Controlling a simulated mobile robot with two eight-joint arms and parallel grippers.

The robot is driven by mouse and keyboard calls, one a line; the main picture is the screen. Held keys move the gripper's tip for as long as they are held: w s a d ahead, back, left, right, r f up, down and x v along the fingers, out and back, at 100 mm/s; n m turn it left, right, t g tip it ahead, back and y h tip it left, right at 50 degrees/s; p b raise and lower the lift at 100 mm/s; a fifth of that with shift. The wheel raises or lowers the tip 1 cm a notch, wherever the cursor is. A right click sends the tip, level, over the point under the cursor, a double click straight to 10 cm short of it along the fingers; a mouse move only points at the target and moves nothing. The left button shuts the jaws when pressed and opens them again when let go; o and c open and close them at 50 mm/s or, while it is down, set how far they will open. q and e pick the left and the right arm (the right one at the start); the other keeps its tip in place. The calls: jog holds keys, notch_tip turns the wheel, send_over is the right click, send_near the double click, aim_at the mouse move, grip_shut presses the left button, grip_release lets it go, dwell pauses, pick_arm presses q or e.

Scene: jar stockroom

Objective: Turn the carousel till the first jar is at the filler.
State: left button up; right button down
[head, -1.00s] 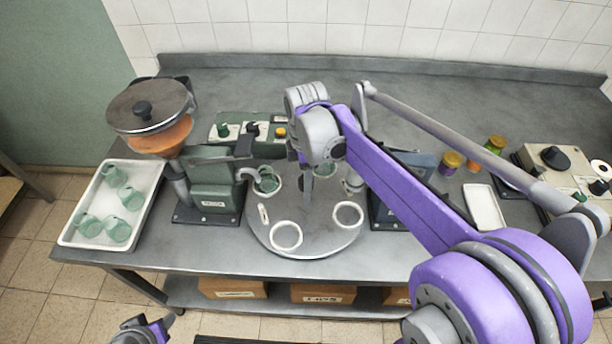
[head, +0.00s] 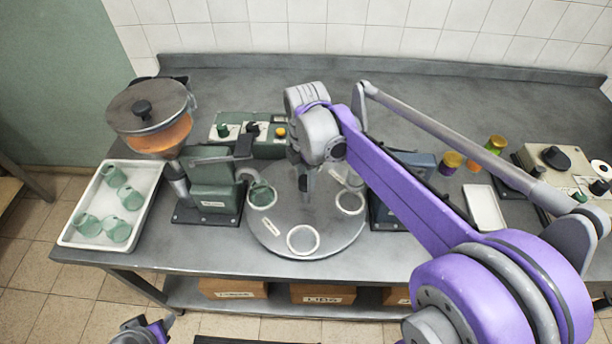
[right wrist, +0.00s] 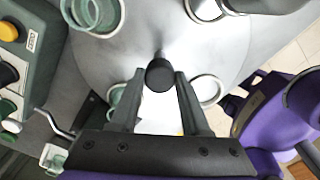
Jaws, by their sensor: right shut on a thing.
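The round grey carousel (head: 285,238) stands mid-table with white ring seats near its edge. A green glass jar (head: 262,194) sits in the left seat, close to the spout of the green filler (head: 213,185); I cannot tell if they line up exactly. The front seat (head: 303,239) and right seat (head: 350,202) are empty. The right wrist view shows another green jar (right wrist: 97,14) in the back right seat, which my arm hides from the head. My right gripper (head: 305,182) is shut on the carousel's black knob (right wrist: 160,75). My left gripper (head: 145,332) is partly seen at the bottom edge.
A white tray (head: 68,232) with several green jars is at the left. A hopper (head: 148,105) stands above the filler. A control box (head: 232,147) with knobs is behind the carousel. Small jars (head: 451,162) and a white dish (head: 484,208) are at the right.

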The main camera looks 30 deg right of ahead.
dwell(0.5)
jog(key=shift+c, duration=1.9)
grip_release()
jog(key=shift+r, duration=0.1)
notch_tip(320, 180, up, 11)
jog(key=shift+p, duration=0.3)
jog(key=shift+f, duration=0.2)
